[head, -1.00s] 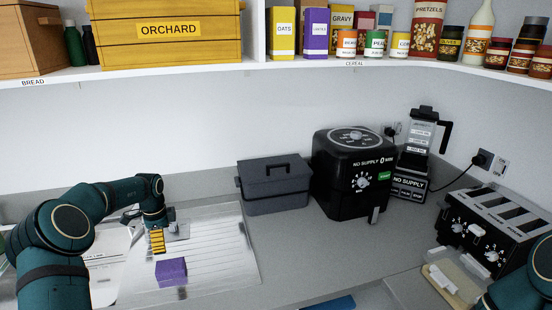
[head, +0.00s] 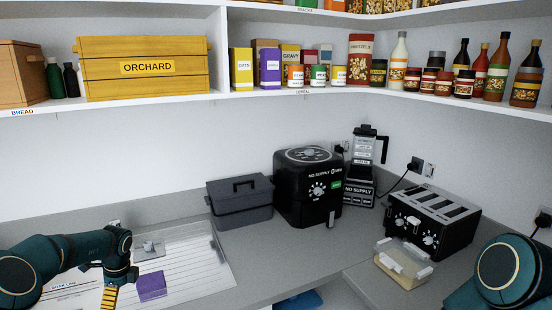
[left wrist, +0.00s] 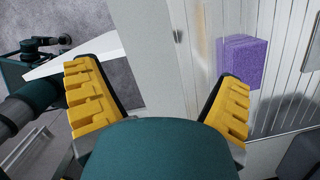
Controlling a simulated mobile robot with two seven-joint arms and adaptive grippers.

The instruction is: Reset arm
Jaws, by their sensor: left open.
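My left gripper (head: 110,297) is at the lower left of the head view, to the left of a purple block (head: 151,287) on the ridged drainboard (head: 205,262). In the left wrist view its two yellow-padded fingers (left wrist: 157,95) are spread wide with nothing between them. The purple block (left wrist: 243,62) shows beyond the right finger, apart from it. My right arm (head: 505,272) shows at the lower right of the head view; its gripper is out of the picture.
A dark lidded box (head: 240,201), a black air fryer (head: 308,190), a blender (head: 366,160) and a toaster (head: 432,222) stand along the wall. A clear container (head: 402,265) sits before the toaster. The middle counter is clear. A loaded shelf (head: 270,98) runs above.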

